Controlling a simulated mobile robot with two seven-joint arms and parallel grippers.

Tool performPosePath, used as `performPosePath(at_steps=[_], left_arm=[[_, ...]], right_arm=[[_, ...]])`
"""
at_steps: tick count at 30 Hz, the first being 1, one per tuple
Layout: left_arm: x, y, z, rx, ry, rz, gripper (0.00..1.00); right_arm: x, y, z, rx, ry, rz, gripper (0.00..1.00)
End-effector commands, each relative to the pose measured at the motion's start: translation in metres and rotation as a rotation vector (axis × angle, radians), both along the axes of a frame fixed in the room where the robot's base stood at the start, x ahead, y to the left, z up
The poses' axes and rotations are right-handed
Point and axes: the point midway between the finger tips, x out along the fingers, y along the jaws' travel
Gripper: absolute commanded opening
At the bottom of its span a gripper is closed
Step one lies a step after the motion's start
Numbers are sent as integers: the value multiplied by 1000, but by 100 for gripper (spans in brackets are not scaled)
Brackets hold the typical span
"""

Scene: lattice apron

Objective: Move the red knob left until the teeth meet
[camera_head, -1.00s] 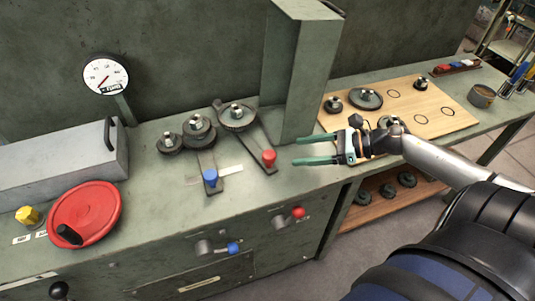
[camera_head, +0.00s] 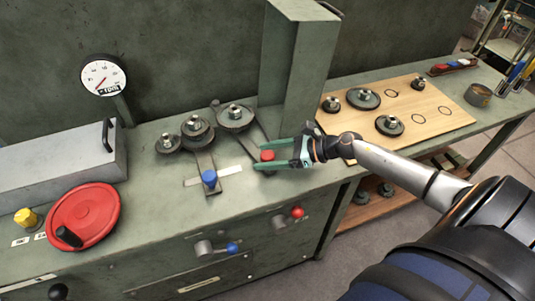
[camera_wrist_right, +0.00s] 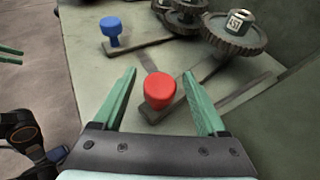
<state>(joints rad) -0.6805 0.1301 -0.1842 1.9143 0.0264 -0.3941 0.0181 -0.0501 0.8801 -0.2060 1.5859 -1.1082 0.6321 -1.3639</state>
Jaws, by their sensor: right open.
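The red knob (camera_head: 267,156) stands on the end of a dark swing arm on the green bench. In the right wrist view the red knob (camera_wrist_right: 159,90) sits between the two green fingers of my right gripper (camera_wrist_right: 163,95), with gaps on both sides. My right gripper (camera_head: 268,156) is open around it. The gear on that arm (camera_head: 235,116) lies at the arm's far end. The gear beside it on the left (camera_head: 197,130) is on the arm with the blue knob (camera_head: 209,178). The two gears look apart in the head view. A green fingertip shows at the wrist view's left edge.
A tall green column (camera_head: 295,75) stands just behind the right gripper. A red handwheel (camera_head: 84,217) and a grey box (camera_head: 60,165) are at the left. A wooden board (camera_head: 430,112) with loose gears lies at the right. Red and blue levers are on the bench front.

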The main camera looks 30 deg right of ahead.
Motion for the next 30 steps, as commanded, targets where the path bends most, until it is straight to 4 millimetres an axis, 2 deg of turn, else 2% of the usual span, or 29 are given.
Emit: performPosePath(at_steps=[5,24,30], left_arm=[[1,0,0,0,-1,0,50],[1,0,0,1,-2,0,50],[1,0,0,1,-2,0,50]], right_arm=[[0,0,0,0,0,0,73],[0,0,0,0,0,0,1],[0,0,0,0,0,0,0]])
